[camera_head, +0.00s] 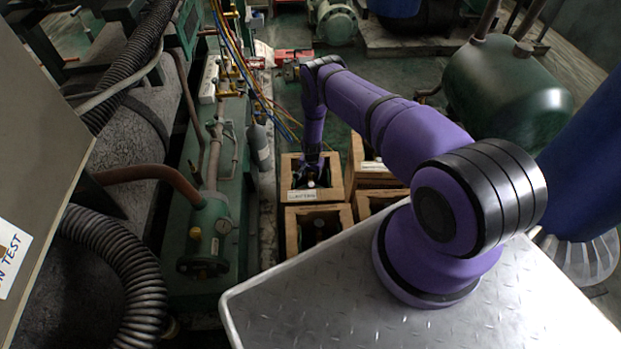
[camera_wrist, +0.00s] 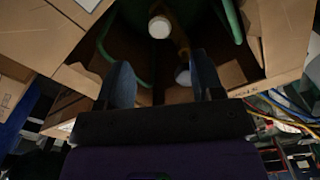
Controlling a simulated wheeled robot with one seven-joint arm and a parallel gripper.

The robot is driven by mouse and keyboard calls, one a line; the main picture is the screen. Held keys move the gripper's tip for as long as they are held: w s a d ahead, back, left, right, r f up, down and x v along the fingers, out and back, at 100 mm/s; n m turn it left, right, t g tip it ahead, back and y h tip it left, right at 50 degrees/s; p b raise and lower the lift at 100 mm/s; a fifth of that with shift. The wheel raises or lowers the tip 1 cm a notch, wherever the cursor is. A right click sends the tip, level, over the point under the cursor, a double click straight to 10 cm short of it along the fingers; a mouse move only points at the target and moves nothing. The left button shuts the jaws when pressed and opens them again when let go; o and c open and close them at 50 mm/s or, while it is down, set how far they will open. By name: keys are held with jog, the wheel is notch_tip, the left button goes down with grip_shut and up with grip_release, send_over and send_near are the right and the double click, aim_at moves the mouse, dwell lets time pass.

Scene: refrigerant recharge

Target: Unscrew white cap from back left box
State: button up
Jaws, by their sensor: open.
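The back left box (camera_head: 291,194) is an open wooden box with a white label on its front. My gripper (camera_head: 311,178) is down at this box's opening in the head view. Green curved bars stand around the cap. In the head view the cap cannot be made out clearly behind my gripper.
Other wooden boxes stand close by: one in front (camera_head: 291,222), one at back right (camera_head: 374,180) and one at front right (camera_head: 364,206). Coloured hoses (camera_head: 262,92) and a grey cylinder (camera_head: 259,147) are to the left. Box flaps and walls closely surround the fingers.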

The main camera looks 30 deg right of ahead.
aim_at(311, 184)
jog(key=shift+f, duration=4)
jog(key=shift+f, duration=0.1)
jog(key=c, duration=1)
jog(key=n, duration=0.3)
jog(key=shift+n, duration=0.3)
